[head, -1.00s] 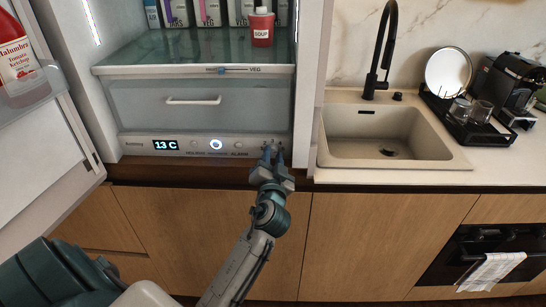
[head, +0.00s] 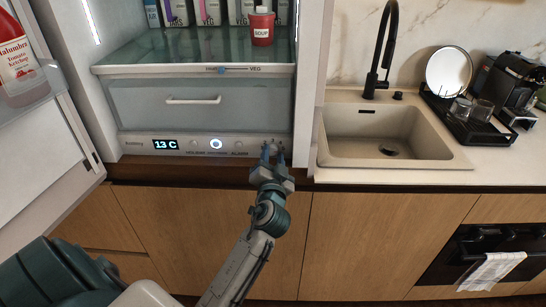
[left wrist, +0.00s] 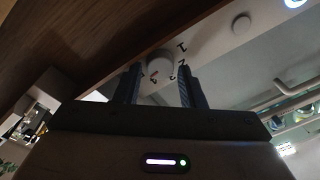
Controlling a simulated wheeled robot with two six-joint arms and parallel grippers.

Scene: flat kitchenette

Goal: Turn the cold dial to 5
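In the head view my left gripper (head: 273,151) is at the right end of the control strip (head: 200,146) and hides most of the dial. The dial's setting cannot be read clearly. My right gripper is not in view.
The strip has a display (head: 165,145) reading 13 C and a lit round button (head: 216,144). The open fridge door (head: 40,150) is at left, a sink (head: 388,135) at right.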

